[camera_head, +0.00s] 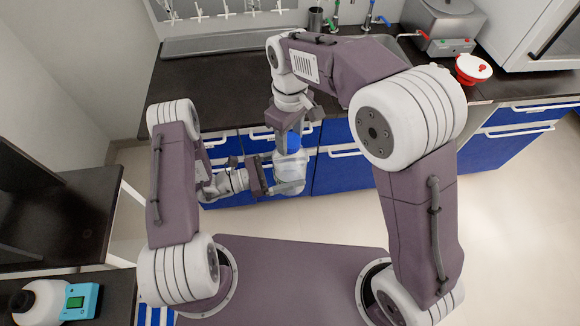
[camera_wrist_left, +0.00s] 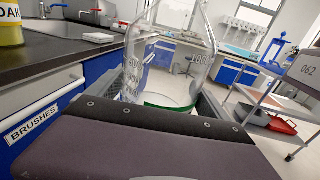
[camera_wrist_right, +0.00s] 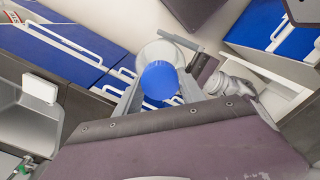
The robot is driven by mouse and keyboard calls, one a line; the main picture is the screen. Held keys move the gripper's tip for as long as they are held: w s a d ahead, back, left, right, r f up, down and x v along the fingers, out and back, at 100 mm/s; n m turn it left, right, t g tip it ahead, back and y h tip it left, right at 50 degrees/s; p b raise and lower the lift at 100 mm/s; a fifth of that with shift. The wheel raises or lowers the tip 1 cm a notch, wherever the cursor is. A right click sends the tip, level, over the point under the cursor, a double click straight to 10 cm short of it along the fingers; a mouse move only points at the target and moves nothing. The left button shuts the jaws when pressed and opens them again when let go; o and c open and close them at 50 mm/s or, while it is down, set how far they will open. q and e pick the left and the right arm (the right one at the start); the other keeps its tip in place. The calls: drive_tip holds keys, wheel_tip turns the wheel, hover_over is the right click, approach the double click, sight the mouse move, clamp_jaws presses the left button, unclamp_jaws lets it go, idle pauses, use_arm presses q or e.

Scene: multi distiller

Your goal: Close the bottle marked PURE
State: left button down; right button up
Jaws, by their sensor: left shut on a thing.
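A clear bottle (camera_head: 290,172) is held in the air in front of the counter, roughly upright. My left gripper (camera_head: 274,180) is shut on its side; the bottle also fills the left wrist view (camera_wrist_left: 165,75). Its label word cannot be read. A blue cap (camera_head: 288,142) is at the bottle's top, seen from above in the right wrist view (camera_wrist_right: 159,80). My right gripper (camera_head: 289,130) points down with its fingers on both sides of the cap. Whether they grip it is unclear. Whether the cap sits on the neck or just above it is hidden.
The dark counter (camera_head: 215,85) with blue drawers stands behind the bottle. A red-and-white container (camera_head: 473,68) is on it at the right. A yellow container (camera_wrist_left: 10,25) stands on the counter in the left wrist view. A side bench with a turquoise device (camera_head: 80,301) is at the lower left.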

drive_tip(key=o, duration=0.4)
drive_tip(key=shift+o, duration=0.2)
drive_tip(key=shift+r, duration=0.1)
wheel_tip(320, 180, up, 12)
drive_tip(key=shift+w, duration=0.1)
drive_tip(key=s+d+f+m, duration=0.5)
drive_tip(key=d+f+m, duration=0.1)
drive_tip(key=d+f, duration=0.4)
drive_tip(key=s+d+f+m+t, duration=0.1)
drive_tip(key=s+d+f+m, duration=0.4)
drive_tip(key=d+f, duration=0.4)
drive_tip(key=s+d, duration=0.1)
drive_tip(key=d, duration=0.2)
drive_tip(key=shift+f+m, duration=0.35)
drive_tip(key=shift+m, duration=0.05)
